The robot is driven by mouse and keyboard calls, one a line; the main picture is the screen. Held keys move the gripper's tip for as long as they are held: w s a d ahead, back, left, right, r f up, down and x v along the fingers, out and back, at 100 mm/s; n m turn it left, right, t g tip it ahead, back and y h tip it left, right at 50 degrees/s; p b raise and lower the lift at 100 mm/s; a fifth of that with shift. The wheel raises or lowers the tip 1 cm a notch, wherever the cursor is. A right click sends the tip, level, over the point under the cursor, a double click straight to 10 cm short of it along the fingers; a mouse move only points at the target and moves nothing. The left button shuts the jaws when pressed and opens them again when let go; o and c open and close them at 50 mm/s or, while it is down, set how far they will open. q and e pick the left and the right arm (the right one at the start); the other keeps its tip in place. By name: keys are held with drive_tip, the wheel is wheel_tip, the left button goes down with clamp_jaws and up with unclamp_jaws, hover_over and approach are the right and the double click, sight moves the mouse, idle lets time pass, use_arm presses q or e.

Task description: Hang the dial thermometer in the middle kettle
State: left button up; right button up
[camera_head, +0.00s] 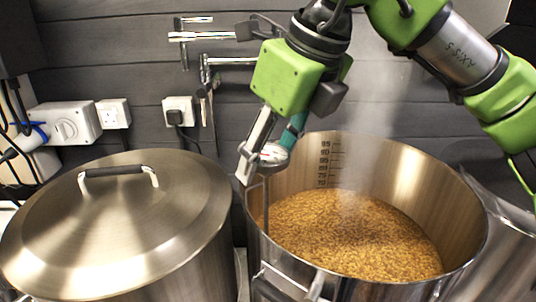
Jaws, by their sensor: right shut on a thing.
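My right gripper (266,160) is shut on the dial thermometer (273,154), holding it by its round dial. The thin grey stem hangs down, roughly upright, against the left part of the middle kettle's opening. The middle kettle (466,207) is a tall, open steel pot with volume marks on its inner wall. The stem appears to be inside the near left rim, but I cannot tell whether it or a clip touches the rim. The stem's lower end is not clear. My left gripper is not in view.
A lidded steel kettle (125,225) with a black-sleeved handle stands at the left. Another steel vessel (510,240) shows at the right edge. Grain mash (345,235) fills part of the middle kettle, and steam rises. Wall pipes (205,36) are behind the gripper.

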sight(268, 176)
idle(0.4)
drive_tip(key=shift+f+b, duration=1.85)
drive_tip(key=shift+f, duration=0.55)
drive_tip(key=shift+f+b, duration=0.7)
drive_tip(key=shift+b, duration=0.05)
drive_tip(key=shift+f+b, duration=0.4)
drive_tip(key=shift+f, duration=0.05)
drive_tip(key=shift+f, duration=0.2)
